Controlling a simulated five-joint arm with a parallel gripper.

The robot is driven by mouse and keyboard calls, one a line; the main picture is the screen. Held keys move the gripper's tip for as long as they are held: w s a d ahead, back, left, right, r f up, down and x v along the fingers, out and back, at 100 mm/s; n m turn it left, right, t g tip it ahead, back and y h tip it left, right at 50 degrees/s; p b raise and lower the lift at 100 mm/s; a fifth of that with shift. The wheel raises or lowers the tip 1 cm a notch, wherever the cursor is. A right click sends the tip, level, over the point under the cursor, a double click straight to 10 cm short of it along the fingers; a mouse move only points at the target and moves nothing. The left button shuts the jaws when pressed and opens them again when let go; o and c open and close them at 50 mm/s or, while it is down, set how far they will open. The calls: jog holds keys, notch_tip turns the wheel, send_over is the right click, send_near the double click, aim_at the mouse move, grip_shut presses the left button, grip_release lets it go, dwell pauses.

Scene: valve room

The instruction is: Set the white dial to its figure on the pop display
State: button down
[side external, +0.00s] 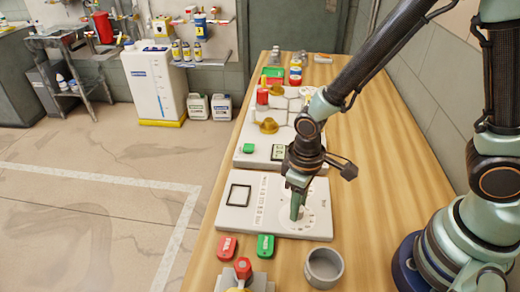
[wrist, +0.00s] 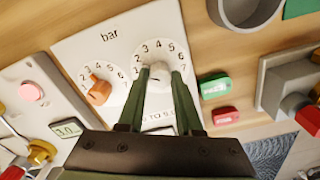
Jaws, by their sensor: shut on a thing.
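The white dial (wrist: 160,68) is on a pale panel (wrist: 70,45) marked "bar", inside a round scale with figures. My gripper (wrist: 158,78) is shut on its knob, with a green finger on each side. The fingers and knob hide part of the scale, and I cannot tell which figure the dial points at. In the side external view my gripper (side external: 298,212) reaches down onto the panel (side external: 232,217). An orange dial (wrist: 98,92) with its own scale is left of the white one. A small display (wrist: 68,128) reads about 3.0; I see no label naming it pop.
A green block (side external: 265,246) and a red block (side external: 227,247) lie in front of the panel. A grey cup (side external: 323,268) is to their right. A board with a yellow valve (side external: 268,126) stands behind. The right side of the wooden table (side external: 365,150) is clear.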

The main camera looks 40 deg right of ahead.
jog(key=n, duration=0.5)
jog(key=shift+d, duration=0.1)
jog(key=shift+n, duration=2.1)
jog(key=c, duration=0.6)
grip_release()
notch_tip(320, 180, up, 12)
jog(key=shift+w+r, duration=0.1)
